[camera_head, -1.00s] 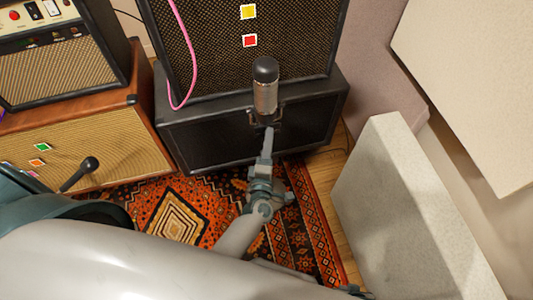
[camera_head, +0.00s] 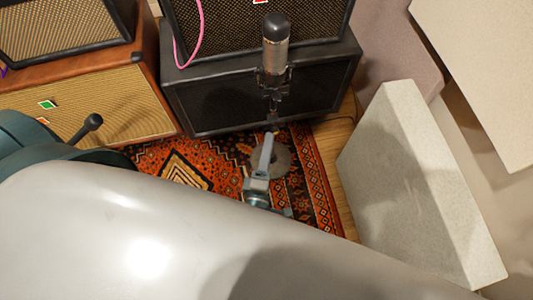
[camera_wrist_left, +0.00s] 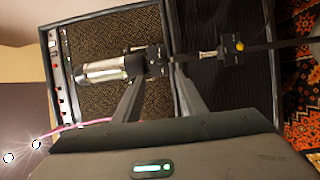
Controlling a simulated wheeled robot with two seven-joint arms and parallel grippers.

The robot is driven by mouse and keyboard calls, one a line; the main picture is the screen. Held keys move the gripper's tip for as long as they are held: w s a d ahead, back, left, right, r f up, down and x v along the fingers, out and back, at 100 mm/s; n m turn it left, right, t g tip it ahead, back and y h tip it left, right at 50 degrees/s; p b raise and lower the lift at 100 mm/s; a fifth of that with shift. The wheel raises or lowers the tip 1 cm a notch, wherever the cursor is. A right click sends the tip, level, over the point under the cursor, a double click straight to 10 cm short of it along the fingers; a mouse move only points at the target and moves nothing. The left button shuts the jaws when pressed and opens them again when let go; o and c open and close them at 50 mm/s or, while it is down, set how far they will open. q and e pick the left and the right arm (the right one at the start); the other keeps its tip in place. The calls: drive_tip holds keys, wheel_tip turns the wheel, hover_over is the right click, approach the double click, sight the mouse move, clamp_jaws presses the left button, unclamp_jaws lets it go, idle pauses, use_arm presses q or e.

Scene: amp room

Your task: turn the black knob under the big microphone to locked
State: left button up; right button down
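The big microphone (camera_head: 276,45) has a black top and silver body and stands upright on a dark stand. In the left wrist view the microphone (camera_wrist_left: 102,70) lies sideways, with its black mount (camera_wrist_left: 152,60) beside it. Farther along the stand is a small dark block with a yellow spot (camera_wrist_left: 234,48), seemingly the knob's place; its setting is too small to read. My left gripper (camera_head: 268,138) is below the microphone, in front of the stand. Its fingers (camera_wrist_left: 155,77) are apart with nothing visibly held, pointing toward the mount and stand. My right gripper is out of view.
Black speaker cabinets (camera_head: 210,105) stand behind the microphone. A wood amp cabinet (camera_head: 85,85) and a smaller black microphone (camera_head: 92,122) are at left. A pale panel (camera_head: 415,180) is at right. A patterned rug (camera_head: 310,180) covers the floor.

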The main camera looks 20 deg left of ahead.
use_arm(q)
drive_tip(key=shift+s+d, duration=0.2)
drive_tip(key=shift+s, duration=0.85)
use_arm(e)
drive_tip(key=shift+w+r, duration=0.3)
use_arm(q)
drive_tip(key=s+d+f+m+g+h+p, duration=0.1)
drive_tip(key=d+f+m+g+h, duration=0.15)
drive_tip(key=f+m, duration=0.45)
drive_tip(key=d+f+m+g+h+p, duration=0.2)
drive_tip(key=f+m+h, duration=0.2)
drive_tip(key=f+m, duration=0.25)
drive_tip(key=s+a+f+m+g+y+p, duration=0.1)
drive_tip(key=s+a+f+m+g, duration=0.3)
drive_tip(key=f, duration=0.4)
drive_tip(key=s+a+f+m+g+y, duration=0.1)
drive_tip(key=s+a+f+m+g, duration=0.2)
drive_tip(key=s+a+f+m, duration=0.2)
wheel_tip(320, 180, down, 3)
drive_tip(key=shift+s+a+r+g+p, duration=0.15)
drive_tip(key=shift+s+a+g+p, duration=0.25)
drive_tip(key=shift+s, duration=0.4)
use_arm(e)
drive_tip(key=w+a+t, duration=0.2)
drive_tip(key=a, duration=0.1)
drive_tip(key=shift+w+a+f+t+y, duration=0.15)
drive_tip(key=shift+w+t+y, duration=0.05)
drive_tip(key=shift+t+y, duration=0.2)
